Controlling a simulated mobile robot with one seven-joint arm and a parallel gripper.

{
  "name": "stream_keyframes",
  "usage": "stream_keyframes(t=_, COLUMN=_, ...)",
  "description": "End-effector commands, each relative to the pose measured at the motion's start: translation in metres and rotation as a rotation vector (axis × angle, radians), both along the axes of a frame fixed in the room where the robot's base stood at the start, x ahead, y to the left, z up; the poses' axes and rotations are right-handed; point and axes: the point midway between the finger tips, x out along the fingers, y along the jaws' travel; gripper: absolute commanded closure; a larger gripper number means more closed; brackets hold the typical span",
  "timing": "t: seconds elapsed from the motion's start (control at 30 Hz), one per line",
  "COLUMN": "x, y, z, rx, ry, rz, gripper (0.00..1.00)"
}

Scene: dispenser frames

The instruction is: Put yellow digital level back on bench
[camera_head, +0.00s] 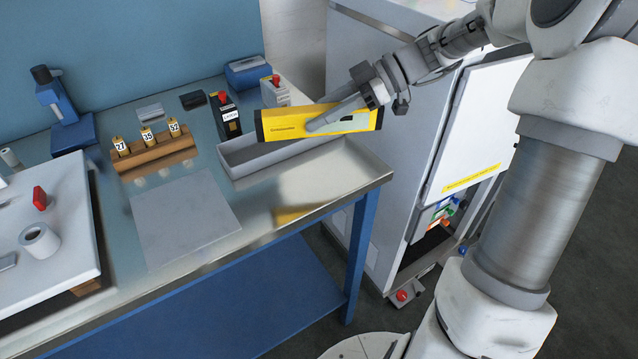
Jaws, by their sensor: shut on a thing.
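The yellow digital level (284,125) is a long yellow bar with black ends, in the head view at upper middle. My gripper (326,122) is shut on it near its right half, and the finger covers part of its front face. The level is held roughly level above the right part of the bench (330,180), in front of and over a long grey open tray (245,165). A yellow reflection shows on the bench's metal top near the front edge. The far finger is hidden behind the level.
A wooden block with numbered yellow tags (155,155) and a grey mat (185,218) lie left of the tray. A white cabinet (480,120) stands right of the bench. The bench's front right corner is bare.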

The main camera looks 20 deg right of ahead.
Motion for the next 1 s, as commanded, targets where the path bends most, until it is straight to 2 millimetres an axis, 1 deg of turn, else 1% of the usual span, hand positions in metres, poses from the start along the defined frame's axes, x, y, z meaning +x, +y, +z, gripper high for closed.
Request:
stream_keyframes(t=0.03, x=-0.004, y=0.002, z=-0.006, rx=0.002, ry=0.001, rz=0.007, gripper=1.0)
stream_keyframes(t=0.17, x=-0.007, y=0.003, z=-0.019, rx=0.005, ry=0.001, rz=0.015, gripper=1.0)
stream_keyframes(t=0.4, x=-0.006, y=0.003, z=-0.062, rx=0.005, ry=0.003, rz=0.014, gripper=1.0)
stream_keyframes(t=0.57, x=-0.006, y=0.003, z=-0.077, rx=0.004, ry=0.002, rz=0.014, gripper=1.0)
stream_keyframes(t=0.73, x=-0.006, y=0.003, z=-0.101, rx=0.005, ry=0.002, rz=0.013, gripper=1.0)
stream_keyframes(t=0.8, x=-0.006, y=0.003, z=-0.105, rx=0.004, ry=0.0, rz=0.013, gripper=1.0)
stream_keyframes(t=1.0, x=-0.006, y=0.003, z=-0.104, rx=0.003, ry=0.0, rz=0.013, gripper=1.0)
